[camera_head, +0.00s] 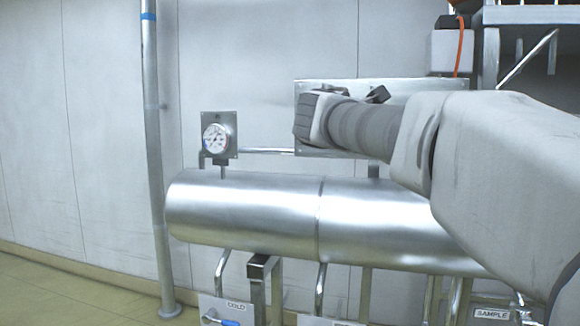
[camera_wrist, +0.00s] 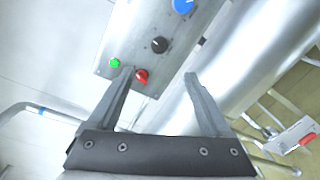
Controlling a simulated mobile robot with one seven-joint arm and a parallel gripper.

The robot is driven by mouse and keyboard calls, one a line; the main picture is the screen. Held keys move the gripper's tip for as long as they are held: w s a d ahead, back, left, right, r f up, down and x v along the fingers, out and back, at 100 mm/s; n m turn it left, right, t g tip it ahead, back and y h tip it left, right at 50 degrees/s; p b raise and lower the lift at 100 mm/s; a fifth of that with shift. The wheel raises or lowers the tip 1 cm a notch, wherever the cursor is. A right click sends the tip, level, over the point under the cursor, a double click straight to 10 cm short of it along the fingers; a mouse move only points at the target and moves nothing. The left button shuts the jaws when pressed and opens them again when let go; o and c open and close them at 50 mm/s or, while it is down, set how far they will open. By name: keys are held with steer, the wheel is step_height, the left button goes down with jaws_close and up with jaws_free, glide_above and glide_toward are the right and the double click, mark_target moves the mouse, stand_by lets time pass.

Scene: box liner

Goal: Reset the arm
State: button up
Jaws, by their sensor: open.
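My arm reaches in from the right in the head view, raised in front of a metal wall panel (camera_head: 400,88). My gripper (camera_wrist: 160,88) shows in the wrist view with its two fingers spread apart and nothing between them but the view of the panel and tank behind. In the head view the fingers cannot be made out clearly at the end of the arm. In the wrist view the panel (camera_wrist: 140,45) carries a green button (camera_wrist: 115,62), a red knob (camera_wrist: 141,76), a black knob (camera_wrist: 159,45) and a blue knob (camera_wrist: 184,5).
A large horizontal steel cylinder (camera_head: 245,212) lies below the panel, on metal legs. A pressure gauge (camera_head: 215,138) stands above its left part. A vertical pipe (camera_head: 156,160) runs along the wall. The floor at left is clear. A COLD label (camera_head: 237,304) and a SAMPLE label (camera_head: 491,314) show below.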

steer(key=s+d+f+m+g+p, duration=0.4)
steer(key=s+d+f+m, duration=0.15)
steer(key=s, duration=0.35)
steer(key=s+a+f+m+g+y+p, duration=0.2)
steer(key=s+f+m, duration=0.4)
steer(key=s+f, duration=0.3)
steer(key=s+a+f+m+g+y+p, duration=0.3)
steer(key=s+f+m, duration=0.4)
steer(key=s, duration=0.9)
step_height(320, 180, down, 3)
steer(key=shift+g+y+p, duration=0.4)
steer(key=shift+g+y, duration=0.2)
steer(key=shift+g, duration=0.2)
steer(key=shift+a, duration=0.1)
stand_by(1.8)
